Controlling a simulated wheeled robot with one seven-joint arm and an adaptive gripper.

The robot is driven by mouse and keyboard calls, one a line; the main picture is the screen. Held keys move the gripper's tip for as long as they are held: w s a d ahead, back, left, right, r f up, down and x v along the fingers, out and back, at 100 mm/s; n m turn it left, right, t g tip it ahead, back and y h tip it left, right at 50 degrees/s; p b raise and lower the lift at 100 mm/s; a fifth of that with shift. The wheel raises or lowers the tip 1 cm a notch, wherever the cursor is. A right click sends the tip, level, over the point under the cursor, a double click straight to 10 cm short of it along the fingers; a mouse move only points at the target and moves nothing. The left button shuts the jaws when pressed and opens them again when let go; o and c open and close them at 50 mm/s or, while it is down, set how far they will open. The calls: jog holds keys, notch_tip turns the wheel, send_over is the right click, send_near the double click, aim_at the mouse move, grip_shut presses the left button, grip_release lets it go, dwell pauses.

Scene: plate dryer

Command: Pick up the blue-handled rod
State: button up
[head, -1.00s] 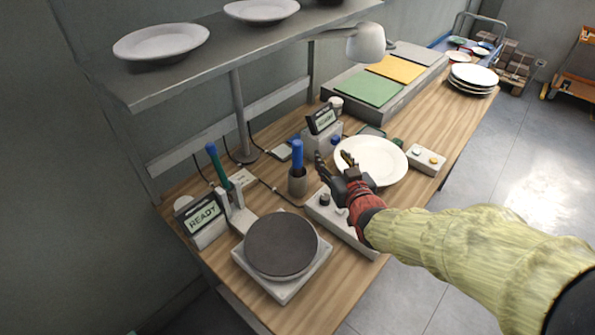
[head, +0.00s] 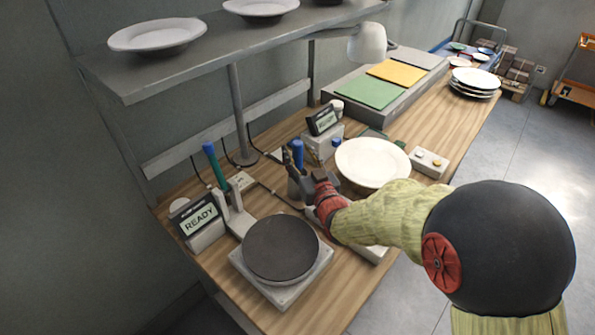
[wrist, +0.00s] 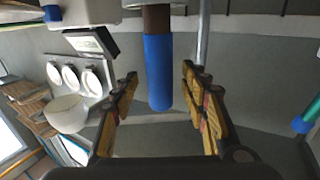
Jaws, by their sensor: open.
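The blue-handled rod stands upright in a grey cup (head: 299,190), and its blue handle (head: 298,152) is partly hidden behind my gripper (head: 291,160) in the head view. In the wrist view, which looks upside down, the blue handle (wrist: 158,72) lies in the gap between the two fingers of my gripper (wrist: 161,80), with clear space on both sides. The fingers are open and hold nothing. A second rod, green with a blue end (head: 209,150), leans in a holder at the left; its end also shows at the right of the wrist view (wrist: 303,122).
A hot-plate-like device with a dark round top (head: 281,248) stands in front, beside a READY display (head: 200,220). A white plate (head: 372,162) lies right of the cup. A shelf (head: 230,50) with plates hangs above the back of the bench. A shelf post stands behind the cup.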

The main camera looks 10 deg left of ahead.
jog(key=shift+w+a, duration=0.25)
jog(key=shift+w, duration=0.2)
jog(key=shift+c, duration=0.5)
grip_shut()
jog(key=shift+r, duration=0.1)
